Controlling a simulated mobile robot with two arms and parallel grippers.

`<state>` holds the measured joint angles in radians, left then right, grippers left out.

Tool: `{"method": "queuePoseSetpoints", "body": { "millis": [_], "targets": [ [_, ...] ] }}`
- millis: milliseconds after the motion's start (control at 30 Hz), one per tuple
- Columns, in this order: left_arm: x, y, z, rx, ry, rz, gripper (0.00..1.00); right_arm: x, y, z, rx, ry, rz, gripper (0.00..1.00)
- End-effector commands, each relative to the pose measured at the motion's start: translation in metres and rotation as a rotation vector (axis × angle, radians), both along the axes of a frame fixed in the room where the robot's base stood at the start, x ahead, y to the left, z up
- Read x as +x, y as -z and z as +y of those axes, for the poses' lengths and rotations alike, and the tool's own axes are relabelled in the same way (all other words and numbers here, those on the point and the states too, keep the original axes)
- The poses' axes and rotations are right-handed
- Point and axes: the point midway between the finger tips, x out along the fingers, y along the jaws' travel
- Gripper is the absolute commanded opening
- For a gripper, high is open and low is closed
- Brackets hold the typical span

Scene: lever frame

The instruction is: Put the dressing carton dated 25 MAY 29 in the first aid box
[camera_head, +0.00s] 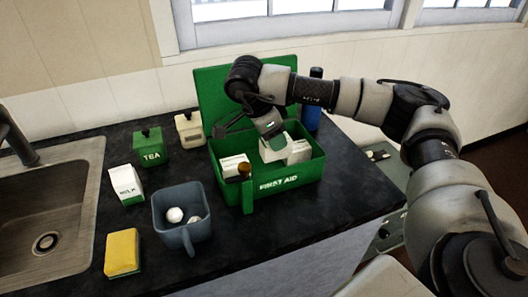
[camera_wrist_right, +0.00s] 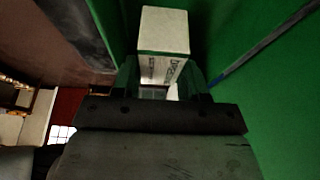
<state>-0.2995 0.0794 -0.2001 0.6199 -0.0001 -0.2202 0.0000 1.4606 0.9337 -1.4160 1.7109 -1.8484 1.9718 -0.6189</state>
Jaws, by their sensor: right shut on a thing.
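The green first aid box (camera_head: 290,183) stands open on the dark counter, its lid raised behind it. My right gripper (camera_head: 272,143) reaches down into the box from above. It is shut on a white dressing carton (camera_head: 268,154), low inside the box; I cannot tell whether it touches the floor of the box. In the right wrist view this carton (camera_wrist_right: 165,32) sits between the fingers (camera_wrist_right: 160,85), its lettering partly visible; no date is legible. Other white cartons lie in the box, one at left (camera_head: 234,162) and one at right (camera_head: 299,152). My left gripper is out of view.
A brown-capped item (camera_head: 244,170) is at the box's front left. A blue bottle (camera_head: 313,112) stands behind right. Left are a tea tin (camera_head: 151,148), cream container (camera_head: 188,130), milk carton (camera_head: 126,184), grey jug (camera_head: 178,215) with white items, yellow sponge (camera_head: 122,252) and sink (camera_head: 45,210).

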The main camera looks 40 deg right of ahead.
Motion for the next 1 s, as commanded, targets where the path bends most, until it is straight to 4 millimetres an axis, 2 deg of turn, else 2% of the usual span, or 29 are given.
{"method": "queuePoseSetpoints", "body": {
  "millis": [100, 233, 367, 600, 967, 1000],
  "targets": [
    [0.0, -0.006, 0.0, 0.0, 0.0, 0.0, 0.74, 0.017, 0.008, 0.01, 0.0, 0.0, 0.0, 0.17],
    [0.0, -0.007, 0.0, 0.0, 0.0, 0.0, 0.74, 0.026, 0.015, 0.013, 0.0, 0.001, -0.001, 0.17],
    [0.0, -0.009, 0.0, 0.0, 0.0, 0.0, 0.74, 0.026, 0.024, 0.013, -0.002, 0.0, 0.001, 0.17],
    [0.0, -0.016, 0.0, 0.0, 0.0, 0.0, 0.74, 0.026, 0.055, 0.013, -0.001, 0.001, 0.0, 0.17],
    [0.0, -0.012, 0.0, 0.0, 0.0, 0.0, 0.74, 0.026, 0.061, 0.013, 0.0, 0.001, -0.001, 0.17],
    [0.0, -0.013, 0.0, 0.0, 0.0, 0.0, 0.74, 0.026, 0.059, 0.013, -0.001, 0.0, -0.002, 0.5]
  ]
}}
